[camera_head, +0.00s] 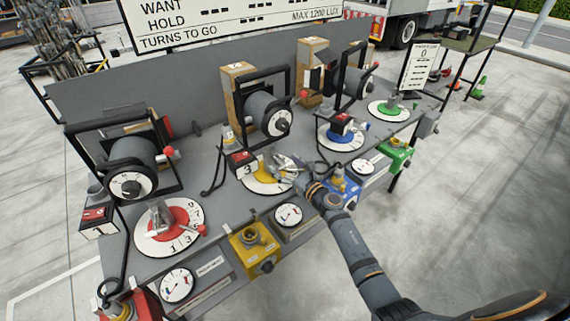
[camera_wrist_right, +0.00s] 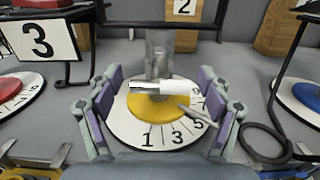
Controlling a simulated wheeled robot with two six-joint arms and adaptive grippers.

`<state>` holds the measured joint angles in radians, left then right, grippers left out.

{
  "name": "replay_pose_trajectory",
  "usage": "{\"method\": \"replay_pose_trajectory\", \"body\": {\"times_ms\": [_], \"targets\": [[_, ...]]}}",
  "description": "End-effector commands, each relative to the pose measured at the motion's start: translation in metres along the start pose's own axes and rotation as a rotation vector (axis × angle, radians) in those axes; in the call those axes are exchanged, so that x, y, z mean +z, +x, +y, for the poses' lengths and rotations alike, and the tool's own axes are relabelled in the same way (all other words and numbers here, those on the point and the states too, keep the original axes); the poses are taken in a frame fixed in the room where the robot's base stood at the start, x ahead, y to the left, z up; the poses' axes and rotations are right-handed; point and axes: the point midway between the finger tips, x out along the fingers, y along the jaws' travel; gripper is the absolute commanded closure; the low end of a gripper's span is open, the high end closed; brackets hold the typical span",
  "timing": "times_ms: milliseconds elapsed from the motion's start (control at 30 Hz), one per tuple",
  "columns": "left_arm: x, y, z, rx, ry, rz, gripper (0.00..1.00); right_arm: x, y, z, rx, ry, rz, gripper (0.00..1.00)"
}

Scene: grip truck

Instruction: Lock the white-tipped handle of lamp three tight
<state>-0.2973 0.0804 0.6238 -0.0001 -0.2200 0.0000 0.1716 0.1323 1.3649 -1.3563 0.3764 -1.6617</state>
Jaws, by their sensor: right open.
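The yellow dial (camera_head: 262,178) with a white numbered rim lies on the bench beside the card marked 3 (camera_head: 243,162). In the right wrist view, the white-tipped handle (camera_wrist_right: 178,87) lies crosswise over the yellow dial (camera_wrist_right: 150,108), in front of a grey metal post (camera_wrist_right: 158,50). A thin grey pointer (camera_wrist_right: 190,112) slants towards the 5 on the rim. My right gripper (camera_head: 288,165) is open above the dial; in the wrist view (camera_wrist_right: 160,92) its purple-padded fingers stand on either side of the handle, apart from it. My left gripper is not in view.
Black-framed lamps (camera_head: 265,112) stand along the back of the grey bench. A red dial (camera_head: 170,222) is to the left, blue (camera_head: 342,133) and green (camera_head: 390,110) dials to the right. A black cable (camera_wrist_right: 270,135) curves right of the gripper. A yellow box (camera_head: 252,243) is in front.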

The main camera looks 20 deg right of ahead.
Motion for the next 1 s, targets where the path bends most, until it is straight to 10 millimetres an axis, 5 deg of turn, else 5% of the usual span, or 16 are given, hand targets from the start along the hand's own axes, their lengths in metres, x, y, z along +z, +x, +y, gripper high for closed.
{"method": "replay_pose_trajectory", "body": {"times_ms": [267, 700, 1000], "targets": [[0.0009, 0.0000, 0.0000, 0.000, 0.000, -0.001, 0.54, -0.0006, 0.0029, 0.0001, 0.000, 0.000, 0.001, 0.21], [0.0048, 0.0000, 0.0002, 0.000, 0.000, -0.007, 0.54, -0.0005, 0.0026, 0.0000, 0.000, 0.001, 0.001, 0.76], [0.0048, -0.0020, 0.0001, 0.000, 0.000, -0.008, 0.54, 0.0001, 0.0026, -0.0003, 0.000, 0.047, 0.001, 0.76]]}}
